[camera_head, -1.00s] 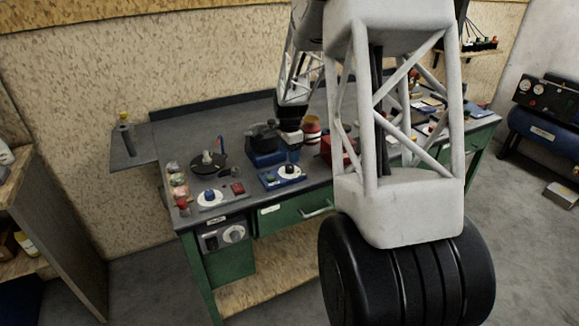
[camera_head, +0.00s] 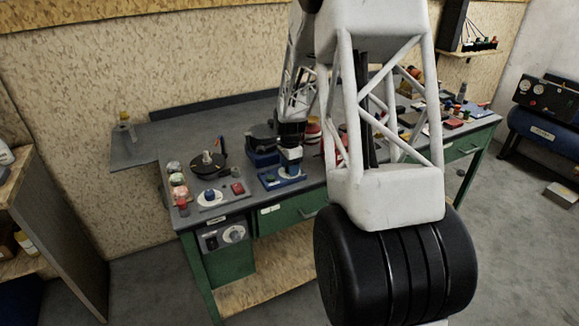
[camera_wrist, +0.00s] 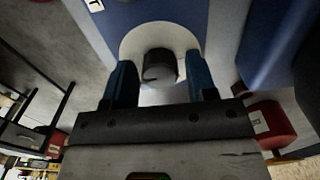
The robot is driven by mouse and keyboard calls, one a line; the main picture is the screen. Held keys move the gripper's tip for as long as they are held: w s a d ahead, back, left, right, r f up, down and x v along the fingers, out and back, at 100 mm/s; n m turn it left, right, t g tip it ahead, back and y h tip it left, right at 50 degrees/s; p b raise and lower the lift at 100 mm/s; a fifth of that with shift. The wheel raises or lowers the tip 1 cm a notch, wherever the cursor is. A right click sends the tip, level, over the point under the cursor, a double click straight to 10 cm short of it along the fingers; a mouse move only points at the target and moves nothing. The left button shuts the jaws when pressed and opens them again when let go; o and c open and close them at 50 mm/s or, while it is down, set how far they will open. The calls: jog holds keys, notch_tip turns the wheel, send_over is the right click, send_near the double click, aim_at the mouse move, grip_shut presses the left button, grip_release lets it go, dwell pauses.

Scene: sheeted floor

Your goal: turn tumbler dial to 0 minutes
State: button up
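A dark round knob (camera_wrist: 159,66) stands on a white disc (camera_wrist: 181,37) on a blue panel (camera_wrist: 95,22) in the wrist view. I take it to be the tumbler dial; its minute marks cannot be read. In the head view, the small blue unit (camera_head: 270,181) lies near the front edge of the bench, its dial mostly hidden by my gripper (camera_head: 290,166). In the wrist view my gripper (camera_wrist: 160,72) is open, with one blue finger on each side of the knob. Gaps show between fingers and knob.
A grey panel with a blue knob and red button (camera_head: 237,188) lies to the left on the bench (camera_head: 240,150). A larger blue device (camera_head: 262,150) stands close behind. Another dial (camera_head: 233,234) is on the bench front. Red items (camera_wrist: 272,124) show in the wrist view.

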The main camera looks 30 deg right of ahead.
jog(key=c, duration=0.7)
